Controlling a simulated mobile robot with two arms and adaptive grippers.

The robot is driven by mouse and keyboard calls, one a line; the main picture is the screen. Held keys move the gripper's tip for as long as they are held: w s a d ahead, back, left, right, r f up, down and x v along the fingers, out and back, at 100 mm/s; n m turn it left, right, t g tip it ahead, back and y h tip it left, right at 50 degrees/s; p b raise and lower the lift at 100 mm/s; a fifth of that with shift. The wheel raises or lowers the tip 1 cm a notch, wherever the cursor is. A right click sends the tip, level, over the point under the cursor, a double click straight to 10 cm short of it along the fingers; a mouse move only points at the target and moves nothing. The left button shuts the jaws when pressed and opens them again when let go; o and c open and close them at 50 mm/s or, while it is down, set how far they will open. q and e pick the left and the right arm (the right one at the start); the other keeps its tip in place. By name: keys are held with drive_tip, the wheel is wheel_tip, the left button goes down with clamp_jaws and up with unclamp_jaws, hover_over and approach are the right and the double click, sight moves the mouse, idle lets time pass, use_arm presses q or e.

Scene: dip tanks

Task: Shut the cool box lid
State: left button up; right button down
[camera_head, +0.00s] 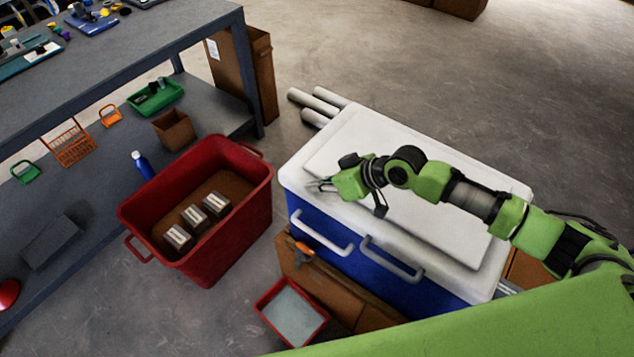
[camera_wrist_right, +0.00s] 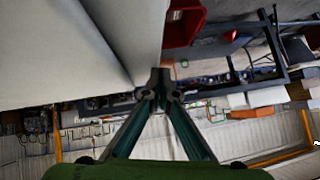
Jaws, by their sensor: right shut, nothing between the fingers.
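The cool box (camera_head: 330,228) is blue with a white lid (camera_head: 345,130) and stands on the floor at the right in the head view. The lid lies flat over the box and looks shut; no gap shows along the visible front edge. My right gripper (camera_head: 318,185) is shut and empty, above the left end of the lid. In the right wrist view the fingertips (camera_wrist_right: 160,80) meet, with the white lid (camera_wrist_right: 60,50) filling the upper left. I cannot tell whether the fingers touch the lid. My left gripper is not in view.
A red tub (camera_head: 245,210) with several small blocks stands left of the cool box. A small red tray (camera_head: 318,312) and a cardboard box (camera_head: 340,290) sit in front. White tubes (camera_head: 318,103) lie behind. A grey workbench (camera_head: 130,45) stands at the left.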

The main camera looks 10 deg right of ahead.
drive_tip(key=shift+s+f, duration=0.55)
drive_tip(key=shift+f, duration=0.2)
drive_tip(key=shift+a, duration=0.1)
drive_tip(key=r+p, duration=0.1)
drive_tip(key=r, duration=0.1)
drive_tip(key=r+p, duration=0.2)
drive_tip(key=w+r+p, duration=0.1)
drive_tip(key=r+p, duration=0.1)
drive_tip(key=shift+a, duration=0.1)
drive_tip(key=shift+s+d+r+b, duration=0.1)
drive_tip(key=shift+s+d+b, duration=0.45)
drive_tip(key=shift+d+b, duration=0.15)
drive_tip(key=a+b+v, duration=0.1)
drive_tip(key=v, duration=0.7)
drive_tip(key=shift+s+r, duration=0.3)
drive_tip(key=shift+r, duration=0.1)
